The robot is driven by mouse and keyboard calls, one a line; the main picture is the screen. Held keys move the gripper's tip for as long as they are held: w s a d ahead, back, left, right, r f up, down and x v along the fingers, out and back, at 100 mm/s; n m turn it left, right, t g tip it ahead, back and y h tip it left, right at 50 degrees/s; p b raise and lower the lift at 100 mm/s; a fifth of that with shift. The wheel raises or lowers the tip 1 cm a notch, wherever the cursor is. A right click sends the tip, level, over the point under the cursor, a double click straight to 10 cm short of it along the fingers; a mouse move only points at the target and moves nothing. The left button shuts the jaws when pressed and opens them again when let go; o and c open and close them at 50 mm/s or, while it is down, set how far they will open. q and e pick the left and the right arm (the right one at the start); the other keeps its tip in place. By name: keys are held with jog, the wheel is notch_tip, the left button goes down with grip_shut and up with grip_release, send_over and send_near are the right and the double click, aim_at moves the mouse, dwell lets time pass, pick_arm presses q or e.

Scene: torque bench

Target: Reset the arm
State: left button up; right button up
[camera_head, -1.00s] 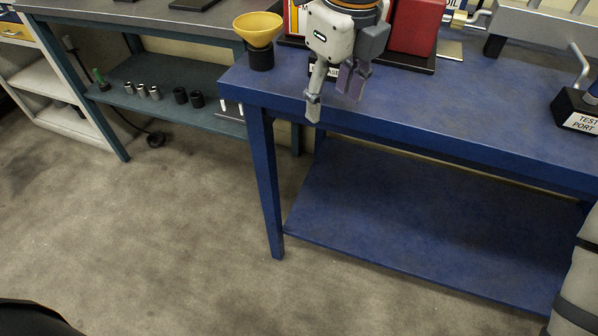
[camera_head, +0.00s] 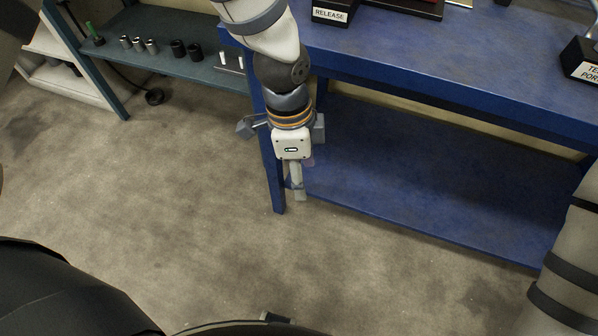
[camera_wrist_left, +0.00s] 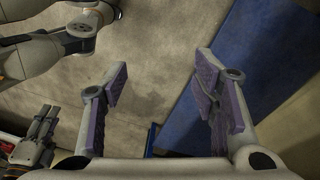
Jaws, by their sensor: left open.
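My left arm (camera_head: 270,40) reaches down from the top of the head view in front of the blue bench's left end. My left gripper (camera_head: 301,184) hangs fingers down beside the front left bench leg, below the bench top. In the left wrist view it (camera_wrist_left: 162,90) is open, with purple pads apart and nothing between them. My right arm (camera_head: 568,262) shows at the right edge of the head view, its gripper out of that view. In the left wrist view another gripper (camera_wrist_left: 42,124) shows at the lower left; its opening is unclear.
The blue bench (camera_head: 420,75) has a lower shelf (camera_head: 400,185) that is bare where seen. A RELEASE block (camera_head: 332,13) and a TEST PORT block (camera_head: 582,62) stand on top. A teal shelf (camera_head: 205,68) holds several sockets.

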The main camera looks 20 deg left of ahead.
pick_arm(q)
jog(key=shift+s+f, duration=0.25)
jog(key=shift+f, duration=0.05)
jog(key=s+a+f+n, duration=0.3)
jog(key=s+a+n, duration=0.1)
jog(key=s, duration=0.4)
jog(key=s+a+f+n+y, duration=0.1)
jog(key=s+a+f+n, duration=0.3)
jog(key=s+n, duration=0.2)
jog(key=s+a+f+n+g, duration=0.1)
jog(key=s+a+f+n, duration=0.2)
jog(key=s, duration=0.7)
jog(key=shift+s+a+f+n+y, duration=0.25)
jog(key=shift+a+f+n, duration=0.2)
jog(key=shift+n, duration=0.55)
